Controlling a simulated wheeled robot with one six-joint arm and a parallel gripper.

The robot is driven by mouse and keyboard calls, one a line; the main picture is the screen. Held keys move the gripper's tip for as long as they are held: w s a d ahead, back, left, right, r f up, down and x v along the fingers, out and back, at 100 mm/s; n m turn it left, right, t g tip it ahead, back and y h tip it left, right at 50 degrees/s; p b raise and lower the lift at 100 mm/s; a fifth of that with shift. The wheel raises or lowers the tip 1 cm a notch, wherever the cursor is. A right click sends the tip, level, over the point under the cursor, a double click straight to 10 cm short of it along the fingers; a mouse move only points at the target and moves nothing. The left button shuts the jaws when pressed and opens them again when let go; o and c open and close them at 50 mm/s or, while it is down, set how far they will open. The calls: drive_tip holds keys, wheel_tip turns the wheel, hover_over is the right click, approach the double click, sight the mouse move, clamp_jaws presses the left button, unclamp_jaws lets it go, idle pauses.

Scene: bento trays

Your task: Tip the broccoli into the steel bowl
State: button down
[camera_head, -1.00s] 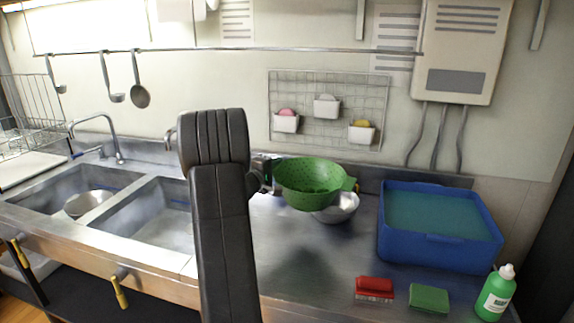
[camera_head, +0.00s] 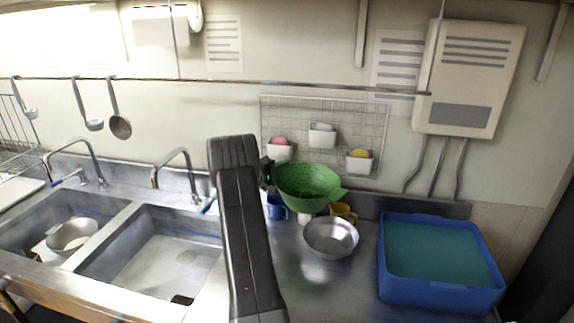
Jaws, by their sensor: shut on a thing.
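A green perforated colander (camera_head: 308,184) is held up above the counter, behind and above the steel bowl in the picture. My gripper (camera_head: 269,174) is shut on the colander's left side; its fingertips are mostly hidden by my arm and the colander. The steel bowl (camera_head: 330,238) stands upright on the counter, and its visible inside looks empty. No separate broccoli pieces can be made out; the colander's inside is all green and too small to tell.
Blue (camera_head: 277,207) and yellow (camera_head: 343,212) mugs stand behind the bowl. A blue tub of water (camera_head: 440,297) stands to the right. The double sink (camera_head: 150,262) is at left, with another pan or bowl (camera_head: 73,235) in it. A wire rack (camera_head: 320,108) hangs behind.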

wheel_tip(320, 180, up, 10)
drive_tip(key=s+d+m, duration=0.3)
drive_tip(key=m, duration=0.3)
drive_tip(key=s+d+r+m+y, duration=0.2)
drive_tip(key=s+d+r+m, duration=0.3)
drive_tip(key=s+d+m, duration=0.25)
drive_tip(key=s+d+f+m+t+b, duration=0.1)
drive_tip(key=s+d+f+m+b, duration=0.2)
drive_tip(key=s+d+m+b, duration=0.8)
drive_tip(key=s+d+f+m+t+b, duration=0.1)
drive_tip(key=s+d+f+m+b, duration=0.3)
drive_tip(key=s+d+f+b, duration=0.5)
drive_tip(key=d+f+b, duration=0.1)
drive_tip(key=b, duration=0.7)
drive_tip(key=shift+s+d+f+y+b, duration=0.25)
drive_tip(key=shift+s+f+y+b, duration=0.05)
drive_tip(key=shift+s+y+b, duration=0.1)
idle(1.4)
drive_tip(key=shift+w+r, duration=0.1)
idle(0.9)
